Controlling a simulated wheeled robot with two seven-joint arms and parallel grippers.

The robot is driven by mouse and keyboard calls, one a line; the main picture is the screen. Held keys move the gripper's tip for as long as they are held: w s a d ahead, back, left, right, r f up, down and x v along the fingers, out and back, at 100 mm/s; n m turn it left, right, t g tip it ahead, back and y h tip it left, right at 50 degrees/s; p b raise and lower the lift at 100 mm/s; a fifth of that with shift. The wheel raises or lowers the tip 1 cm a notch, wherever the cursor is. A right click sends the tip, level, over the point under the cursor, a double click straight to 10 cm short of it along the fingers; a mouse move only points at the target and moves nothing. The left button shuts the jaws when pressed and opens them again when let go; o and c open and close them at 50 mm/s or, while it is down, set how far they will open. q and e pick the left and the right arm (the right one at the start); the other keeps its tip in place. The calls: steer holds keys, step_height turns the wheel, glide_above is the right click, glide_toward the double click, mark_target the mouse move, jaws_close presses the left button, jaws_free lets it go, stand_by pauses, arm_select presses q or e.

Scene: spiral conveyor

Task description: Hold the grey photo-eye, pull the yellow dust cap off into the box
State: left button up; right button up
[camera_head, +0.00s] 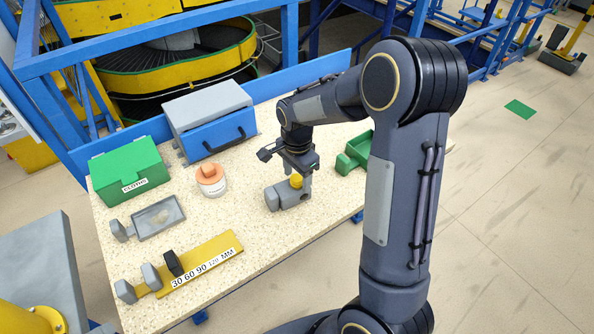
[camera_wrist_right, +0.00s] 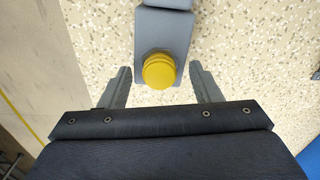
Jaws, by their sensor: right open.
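The grey photo-eye (camera_head: 287,196) lies on the speckled table, right of its middle. Its round yellow dust cap (camera_head: 297,181) faces up toward my right gripper (camera_head: 299,172). In the right wrist view the cap (camera_wrist_right: 159,71) sits between the tips of the open right gripper (camera_wrist_right: 162,77), with a gap on both sides. The photo-eye's grey body (camera_wrist_right: 162,30) extends away beyond the fingers. I cannot tell the height of the fingertips over it. A small open green box (camera_head: 353,153) stands right of the gripper, partly hidden by my right arm. My left gripper is not in view.
A blue box with a grey lid (camera_head: 213,117) and a green box labelled CLOTHS (camera_head: 130,172) stand at the back. An orange-topped jar (camera_head: 211,180), grey tray (camera_head: 159,217) and yellow measuring gauge (camera_head: 205,260) lie left. The table's front right is clear.

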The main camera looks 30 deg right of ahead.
mark_target(298, 178)
steer(key=c, duration=0.9)
steer(key=o, duration=0.9)
step_height(298, 178, up, 8)
steer(key=shift+f, duration=0.1)
steer(key=shift+s, duration=0.1)
